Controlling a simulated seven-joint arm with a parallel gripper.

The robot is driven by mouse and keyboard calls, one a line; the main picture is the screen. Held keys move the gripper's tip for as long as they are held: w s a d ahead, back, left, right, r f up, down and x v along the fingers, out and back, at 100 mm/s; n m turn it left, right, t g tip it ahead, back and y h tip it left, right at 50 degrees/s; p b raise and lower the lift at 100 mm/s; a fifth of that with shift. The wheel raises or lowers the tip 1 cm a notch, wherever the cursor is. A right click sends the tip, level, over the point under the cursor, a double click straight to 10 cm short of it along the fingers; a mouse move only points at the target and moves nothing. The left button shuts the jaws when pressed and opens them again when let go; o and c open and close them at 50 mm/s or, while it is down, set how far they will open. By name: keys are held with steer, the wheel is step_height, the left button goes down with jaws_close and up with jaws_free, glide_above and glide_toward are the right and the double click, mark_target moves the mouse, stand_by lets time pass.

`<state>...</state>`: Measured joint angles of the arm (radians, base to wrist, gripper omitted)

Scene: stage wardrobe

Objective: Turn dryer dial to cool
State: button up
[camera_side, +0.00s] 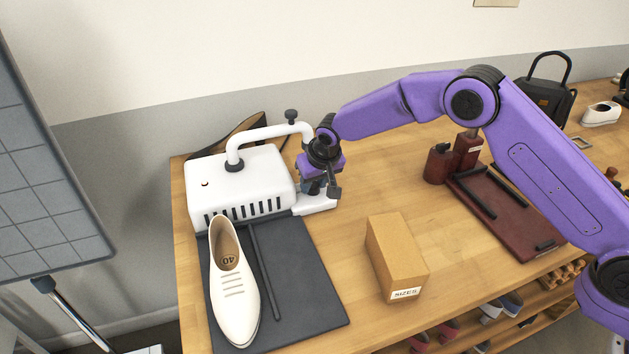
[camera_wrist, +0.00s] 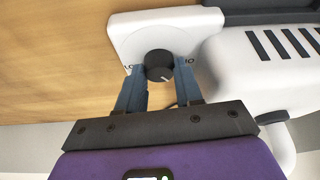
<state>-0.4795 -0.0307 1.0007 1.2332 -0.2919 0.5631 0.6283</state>
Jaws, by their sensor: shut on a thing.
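The dryer (camera_side: 240,180) is a white vented box with a curved white pipe, at the left of the table in the side view. Its body also shows at the right in the wrist view (camera_wrist: 265,75). The dial (camera_wrist: 159,66) is a black round knob with a pale pointer mark, on a white base plate (camera_wrist: 170,27). The lettering beside it is partly covered by my fingers. My gripper (camera_wrist: 160,75) has its blue fingers on both sides of the dial, shut on it. In the side view my gripper (camera_side: 318,187) is low at the dryer's right end and hides the dial.
A white shoe (camera_side: 232,285) marked 40 lies on a dark mat (camera_side: 300,295) in front of the dryer. A cardboard box labelled SIZES (camera_side: 395,255) stands to the right. A dark red board (camera_side: 510,215) lies farther right.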

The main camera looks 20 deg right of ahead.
steer(key=shift+m+h, duration=0.4)
steer(key=shift+m, duration=0.6)
steer(key=o, duration=1)
steer(key=shift+a+r, duration=0.1)
steer(key=v, duration=1.7)
